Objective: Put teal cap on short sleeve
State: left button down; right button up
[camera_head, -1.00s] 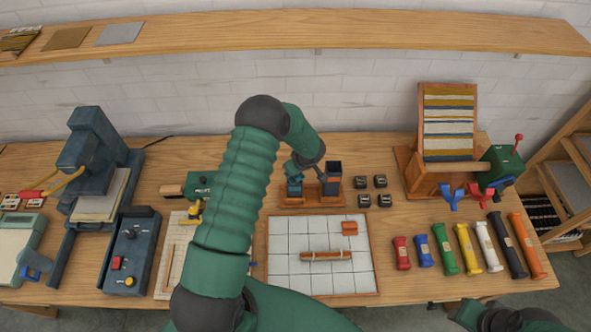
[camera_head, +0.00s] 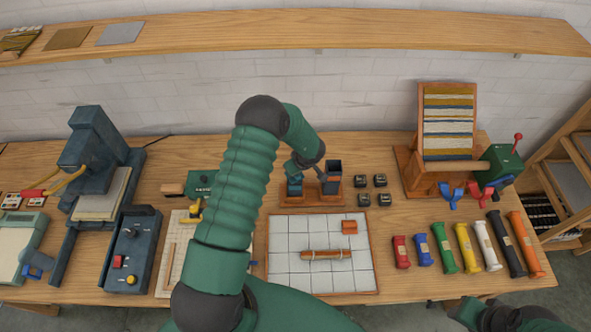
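A wooden stand (camera_head: 312,202) behind the tiled board holds two dark blue upright holders. The short sleeve (camera_head: 295,187) appears to be the left one; the taller one (camera_head: 332,178) stands to its right. My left arm arches over the table, and its gripper (camera_head: 296,169) points down at the top of the short sleeve. A small blue-teal piece shows there, but I cannot tell whether it is the teal cap, part of the sleeve or a finger. The fingertips are too small and hidden to read. Only dark and green parts of my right arm show at the bottom right; its gripper is not visible.
Several small black blocks (camera_head: 380,180) sit right of the stand. A tiled board (camera_head: 290,275) with an orange-brown roll (camera_head: 326,254) lies in front. Several coloured skeins (camera_head: 443,247) and a wooden rack (camera_head: 448,125) stand right. A dark press (camera_head: 95,160) is left.

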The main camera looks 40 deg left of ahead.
pick_arm(q)
jog(key=shift+p, duration=0.4)
dwell(0.5)
jog(key=c, duration=0.8)
grip_release()
jog(key=shift+c, duration=0.2)
notch_tip(320, 180, up, 7)
jog(key=p, duration=0.7)
jog(key=shift+r+p, duration=0.1)
jog(key=shift+p, duration=0.2)
jog(key=shift+c, duration=0.2)
grip_shut()
jog(key=shift+f, duration=0.2)
dwell(0.5)
